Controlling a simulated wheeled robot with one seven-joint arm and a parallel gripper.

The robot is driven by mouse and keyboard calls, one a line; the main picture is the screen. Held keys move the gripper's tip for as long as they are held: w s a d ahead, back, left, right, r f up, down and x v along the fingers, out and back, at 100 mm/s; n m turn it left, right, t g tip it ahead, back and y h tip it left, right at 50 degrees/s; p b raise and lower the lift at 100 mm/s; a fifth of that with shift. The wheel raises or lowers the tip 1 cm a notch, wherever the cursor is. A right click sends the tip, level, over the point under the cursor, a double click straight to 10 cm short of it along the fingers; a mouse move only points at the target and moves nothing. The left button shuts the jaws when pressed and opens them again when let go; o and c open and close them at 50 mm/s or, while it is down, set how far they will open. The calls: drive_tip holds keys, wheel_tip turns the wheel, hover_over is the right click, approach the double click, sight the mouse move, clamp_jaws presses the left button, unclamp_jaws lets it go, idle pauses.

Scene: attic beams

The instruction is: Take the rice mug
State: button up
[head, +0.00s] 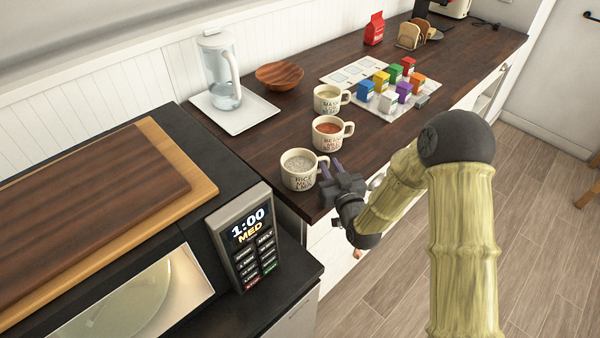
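Part of the handle is hidden by the fingers.
Two similar mugs stand behind, one with red contents (327,132) and one pale (327,98). A microwave (250,240) is at left. A glass pitcher (221,85), wooden bowl (279,76) and several coloured boxes (382,82) are farther back.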

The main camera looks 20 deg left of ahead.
clamp_jaws()
drive_tip(key=shift+r, duration=0.1)
wheel_tip(320, 180, up, 10)
drive_tip(key=shift+b, duration=0.3)
idle(0.4)
idle(0.4)
